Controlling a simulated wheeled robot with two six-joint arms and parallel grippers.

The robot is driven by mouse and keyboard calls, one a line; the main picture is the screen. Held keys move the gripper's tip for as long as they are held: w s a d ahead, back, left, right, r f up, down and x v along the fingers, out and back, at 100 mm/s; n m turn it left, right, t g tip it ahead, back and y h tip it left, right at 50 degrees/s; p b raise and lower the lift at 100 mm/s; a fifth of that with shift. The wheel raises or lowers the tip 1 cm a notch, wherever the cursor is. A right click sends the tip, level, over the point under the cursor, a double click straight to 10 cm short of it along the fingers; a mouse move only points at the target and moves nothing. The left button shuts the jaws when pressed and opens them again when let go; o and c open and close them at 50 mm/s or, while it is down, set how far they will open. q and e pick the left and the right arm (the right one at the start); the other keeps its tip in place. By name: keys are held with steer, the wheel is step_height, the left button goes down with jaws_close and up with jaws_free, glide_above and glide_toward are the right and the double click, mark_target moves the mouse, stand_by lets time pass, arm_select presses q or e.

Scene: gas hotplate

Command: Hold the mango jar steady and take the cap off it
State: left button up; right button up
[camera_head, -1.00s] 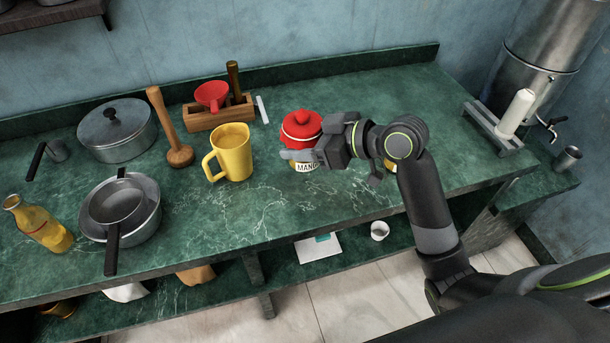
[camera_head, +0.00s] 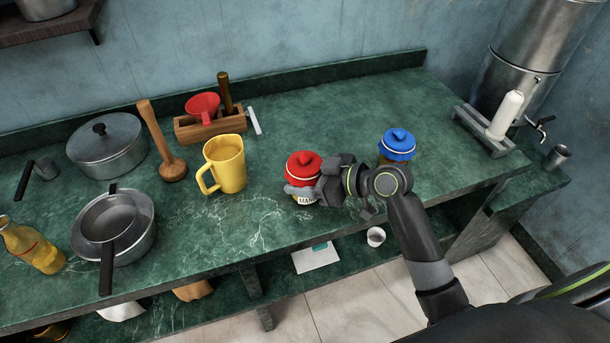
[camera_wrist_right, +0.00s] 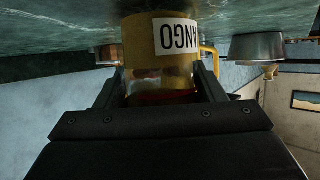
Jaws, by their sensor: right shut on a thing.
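The mango jar (camera_head: 307,200) is upright near the front edge of the green counter, with a red knobbed cap (camera_head: 303,163) on top and a MANGO label. My right gripper (camera_head: 306,187) is shut on the jar from the right, with its fingers around the body just below the cap. In the right wrist view the jar (camera_wrist_right: 160,55) is upside down between the two dark fingers (camera_wrist_right: 160,90). I cannot tell whether the jar's base touches the counter. My left gripper is not in view.
A blue-capped jar (camera_head: 397,146) stands right of my wrist. A yellow mug (camera_head: 225,165) stands to the left. Farther left are a wooden pestle (camera_head: 160,140), a lidded pot (camera_head: 106,148) and a pan (camera_head: 118,230). The counter behind the mango jar is clear.

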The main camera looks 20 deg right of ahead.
steer(key=shift+f, duration=0.1)
steer(key=o, duration=1.5)
